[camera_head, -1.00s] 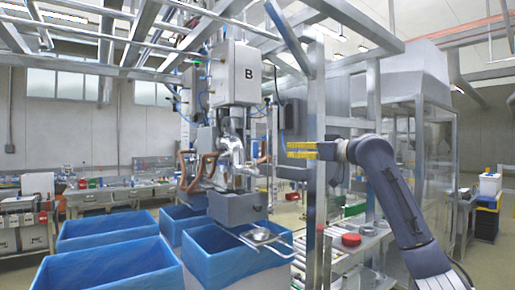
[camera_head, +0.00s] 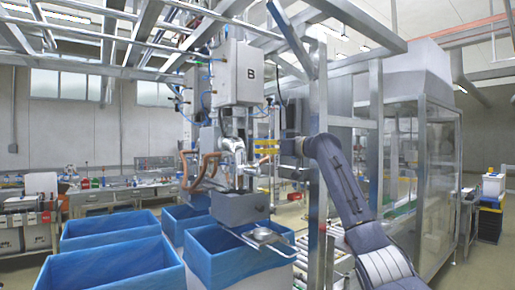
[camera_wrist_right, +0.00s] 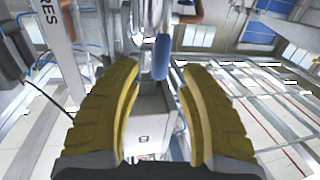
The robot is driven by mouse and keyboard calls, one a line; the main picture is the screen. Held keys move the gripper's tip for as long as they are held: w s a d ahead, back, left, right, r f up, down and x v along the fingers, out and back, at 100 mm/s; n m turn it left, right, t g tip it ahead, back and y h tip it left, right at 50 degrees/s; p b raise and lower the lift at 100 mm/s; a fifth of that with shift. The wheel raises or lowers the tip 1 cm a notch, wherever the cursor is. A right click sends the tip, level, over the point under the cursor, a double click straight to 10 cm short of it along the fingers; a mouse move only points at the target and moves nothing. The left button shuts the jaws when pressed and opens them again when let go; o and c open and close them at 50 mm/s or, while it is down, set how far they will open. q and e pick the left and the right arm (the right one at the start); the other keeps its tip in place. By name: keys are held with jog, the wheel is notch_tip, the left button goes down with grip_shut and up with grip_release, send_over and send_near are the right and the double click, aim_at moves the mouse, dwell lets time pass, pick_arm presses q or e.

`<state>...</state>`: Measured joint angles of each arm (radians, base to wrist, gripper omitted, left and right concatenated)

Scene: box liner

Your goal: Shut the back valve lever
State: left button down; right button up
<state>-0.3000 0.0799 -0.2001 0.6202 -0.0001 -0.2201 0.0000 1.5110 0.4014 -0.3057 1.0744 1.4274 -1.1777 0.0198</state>
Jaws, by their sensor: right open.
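A silver metal valve assembly (camera_head: 232,150) sits under the grey box marked B (camera_head: 238,75) in the head view. My right gripper (camera_head: 266,146) has yellow fingers, is open, and points left at the valve from its right side. In the right wrist view a blue-sleeved lever (camera_wrist_right: 161,57) hangs between and just past the open yellow fingertips of my right gripper (camera_wrist_right: 160,75). Both fingers look apart from it. In the head view the lever is too small to make out, and I cannot tell front valve from back. My left gripper is not in view.
A grey metal hopper (camera_head: 240,207) hangs below the valve, with brown hoses (camera_head: 192,168) at its left. Blue-lined boxes (camera_head: 240,250) stand beneath. A steel frame post (camera_head: 319,110) rises close to my right arm.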

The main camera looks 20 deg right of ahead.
aim_at(258, 146)
jog(key=shift+x, duration=1.95)
jog(key=shift+c, duration=0.3)
grip_shut()
